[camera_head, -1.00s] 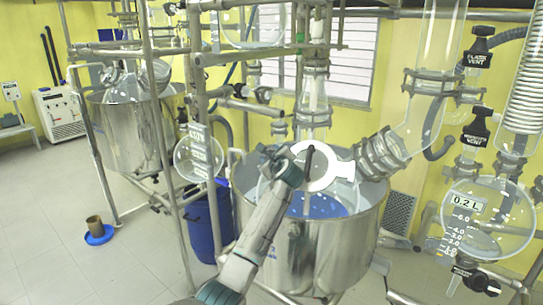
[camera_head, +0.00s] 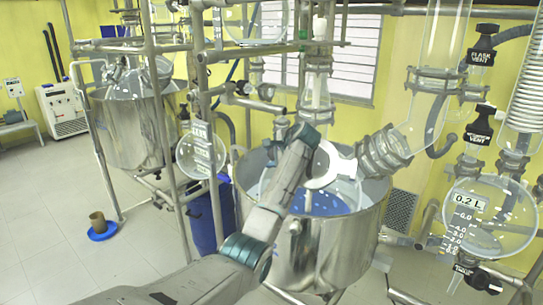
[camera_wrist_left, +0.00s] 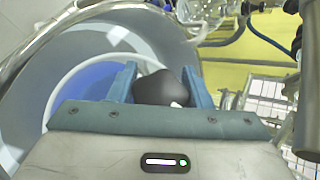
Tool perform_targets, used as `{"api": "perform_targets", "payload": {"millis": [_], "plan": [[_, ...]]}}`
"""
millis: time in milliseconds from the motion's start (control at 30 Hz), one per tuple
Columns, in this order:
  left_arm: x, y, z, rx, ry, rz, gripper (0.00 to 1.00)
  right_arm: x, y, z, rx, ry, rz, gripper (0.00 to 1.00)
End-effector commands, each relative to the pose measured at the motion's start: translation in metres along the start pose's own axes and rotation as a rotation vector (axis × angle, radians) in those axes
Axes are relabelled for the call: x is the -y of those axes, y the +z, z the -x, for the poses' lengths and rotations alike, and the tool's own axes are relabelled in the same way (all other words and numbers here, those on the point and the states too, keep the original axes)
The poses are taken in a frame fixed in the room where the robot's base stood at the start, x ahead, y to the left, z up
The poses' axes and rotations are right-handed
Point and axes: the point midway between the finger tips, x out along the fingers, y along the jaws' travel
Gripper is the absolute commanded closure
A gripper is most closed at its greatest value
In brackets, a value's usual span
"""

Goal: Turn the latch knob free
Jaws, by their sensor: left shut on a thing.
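The latch knob (camera_wrist_left: 162,88) is a dark grey, lobed knob in the left wrist view. It sits between the two blue fingers of my left gripper (camera_wrist_left: 160,86), which is shut on it. My right gripper is not in view.
Metal frame posts (camera_head: 211,190), a round glass flask (camera_head: 200,152) and glass piping (camera_head: 425,110) stand close around my left arm. A blue drum (camera_head: 205,222) is behind. Open floor lies at the left.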

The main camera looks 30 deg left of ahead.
Motion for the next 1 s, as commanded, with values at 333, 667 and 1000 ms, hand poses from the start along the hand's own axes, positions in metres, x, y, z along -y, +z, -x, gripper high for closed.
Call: {"api": "perform_targets", "payload": {"millis": [333, 667, 1000], "plan": [[-0.005, -0.001, 0.0, 0.0, 0.229, 0.238, 0.78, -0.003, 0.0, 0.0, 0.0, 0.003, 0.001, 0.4], [-0.009, -0.002, 0.001, 0.002, 0.444, 0.466, 0.78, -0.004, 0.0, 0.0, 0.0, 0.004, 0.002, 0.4], [-0.012, -0.004, 0.003, 0.002, 0.632, 0.666, 0.78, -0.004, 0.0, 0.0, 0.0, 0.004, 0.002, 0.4]]}}
